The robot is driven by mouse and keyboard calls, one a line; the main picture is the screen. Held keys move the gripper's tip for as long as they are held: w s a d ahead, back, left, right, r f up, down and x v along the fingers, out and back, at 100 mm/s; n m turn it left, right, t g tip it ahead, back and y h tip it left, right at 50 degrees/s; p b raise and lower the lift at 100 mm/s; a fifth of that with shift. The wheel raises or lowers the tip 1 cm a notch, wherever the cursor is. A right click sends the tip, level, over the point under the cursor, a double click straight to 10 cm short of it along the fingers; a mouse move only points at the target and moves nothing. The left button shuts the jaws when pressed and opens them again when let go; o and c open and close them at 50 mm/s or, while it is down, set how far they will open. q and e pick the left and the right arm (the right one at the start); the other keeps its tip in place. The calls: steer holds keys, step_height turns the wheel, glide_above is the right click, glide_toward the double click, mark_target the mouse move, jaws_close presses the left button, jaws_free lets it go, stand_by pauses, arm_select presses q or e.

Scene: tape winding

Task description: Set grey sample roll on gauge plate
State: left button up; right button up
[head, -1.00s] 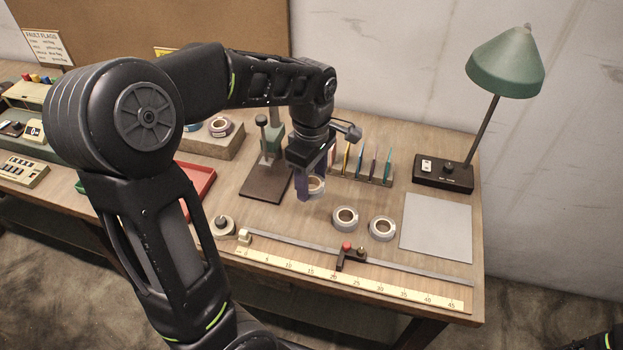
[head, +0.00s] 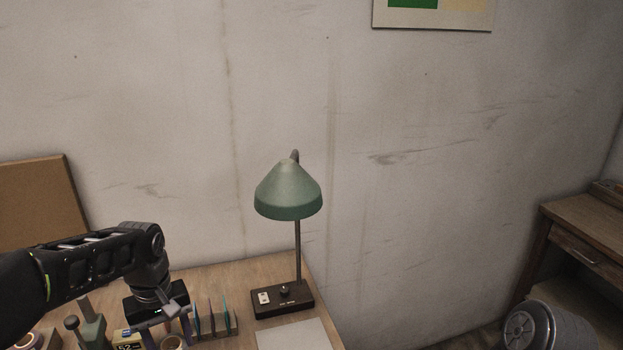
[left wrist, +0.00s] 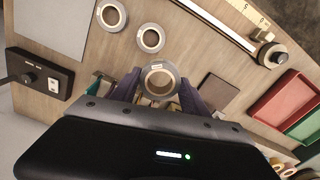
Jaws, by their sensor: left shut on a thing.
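My left gripper (left wrist: 158,96) is shut on a grey tape roll (left wrist: 158,80) with a brown core, held above the table between two purple fingers. The gripper (head: 165,337) and part of the roll (head: 172,343) show at the bottom left of the head view. A dark brown plate (left wrist: 217,93), apparently the gauge plate, lies right of the held roll in the left wrist view, partly behind a finger. The gauge's green post (head: 92,325) stands left of the gripper in the head view. My right gripper is not in view.
Two loose rolls, one nearer (left wrist: 150,38) and one farther (left wrist: 110,15), lie on the table. The green lamp (head: 288,190) stands on a black base (left wrist: 40,80). Slim upright tools (head: 212,318) stand beside the gripper. Red (left wrist: 285,100) and green (left wrist: 305,128) trays lie right.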

arm_select(q)
steer(key=w+d+f+m, duration=0.4)
steer(key=w+d+m, duration=0.1)
steer(key=d, duration=0.4)
steer(key=shift+d+m, duration=0.35)
steer(key=shift+m, duration=0.55)
steer(key=shift+d, duration=0.1)
stand_by(1.3)
steer(key=s+d+r+m, duration=0.2)
steer(key=d+m, duration=0.2)
steer(key=d, duration=0.3)
steer(key=s+d+r+m, duration=0.2)
steer(key=d+r+m, duration=0.1)
steer(key=d, duration=0.4)
steer(key=shift+s+d+m, duration=0.15)
steer(key=shift+s+m, duration=0.1)
steer(key=shift+m, duration=0.25)
steer(key=shift+r, duration=0.1)
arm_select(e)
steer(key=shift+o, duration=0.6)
